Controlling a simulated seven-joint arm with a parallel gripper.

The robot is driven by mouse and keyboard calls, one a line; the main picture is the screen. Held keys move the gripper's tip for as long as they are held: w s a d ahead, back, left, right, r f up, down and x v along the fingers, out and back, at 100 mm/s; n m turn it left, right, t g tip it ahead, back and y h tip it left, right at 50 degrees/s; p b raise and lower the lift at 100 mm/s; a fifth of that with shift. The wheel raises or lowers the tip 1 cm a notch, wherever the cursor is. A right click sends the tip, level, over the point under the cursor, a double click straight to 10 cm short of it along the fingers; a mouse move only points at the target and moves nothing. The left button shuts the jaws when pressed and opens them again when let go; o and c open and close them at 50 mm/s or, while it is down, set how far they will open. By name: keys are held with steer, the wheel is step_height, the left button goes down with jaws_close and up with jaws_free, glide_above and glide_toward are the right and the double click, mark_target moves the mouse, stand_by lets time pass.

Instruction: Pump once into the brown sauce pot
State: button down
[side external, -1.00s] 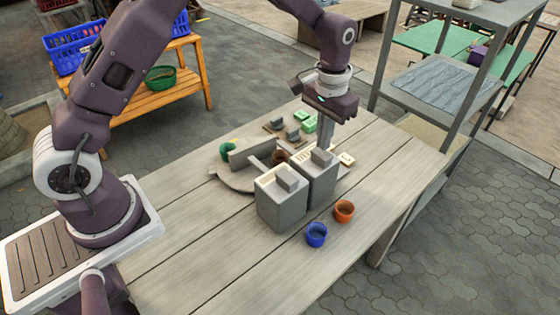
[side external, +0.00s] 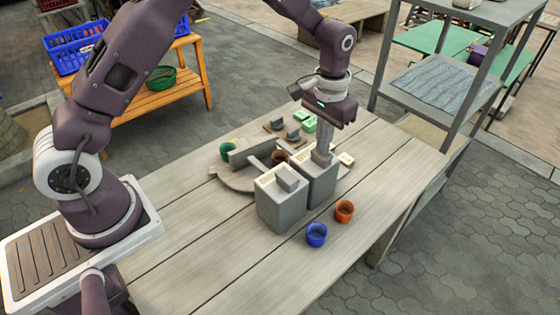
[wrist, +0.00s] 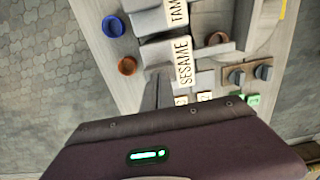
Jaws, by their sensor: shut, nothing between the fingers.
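My gripper (side external: 322,155) is shut and empty, pointing down. Its fingertips are at the pump block of the farther grey dispenser (side external: 318,186), apparently touching it; I cannot tell how far the block is pressed. In the wrist view this dispenser's label (wrist: 184,62) reads SESAME. The nearer grey dispenser (side external: 281,206) stands beside it, its label partly cut off as "TAM" (wrist: 177,12). The brown sauce pot (side external: 281,156) is behind the dispensers by the upright divider (side external: 255,152) of a round board (side external: 234,180). It also shows in the wrist view (wrist: 218,39).
A blue pot (side external: 317,234) and an orange pot (side external: 344,211) stand in front of the dispensers. A green pot (side external: 228,151) is left of the divider. Grey knobs on a wooden base (side external: 286,134) and green blocks (side external: 308,122) lie farther back. The table's near end is clear.

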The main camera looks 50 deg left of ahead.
steer(key=shift+f, duration=0.95)
stand_by(0.4)
steer(key=shift+r, duration=1.55)
steer(key=shift+r, duration=2.55)
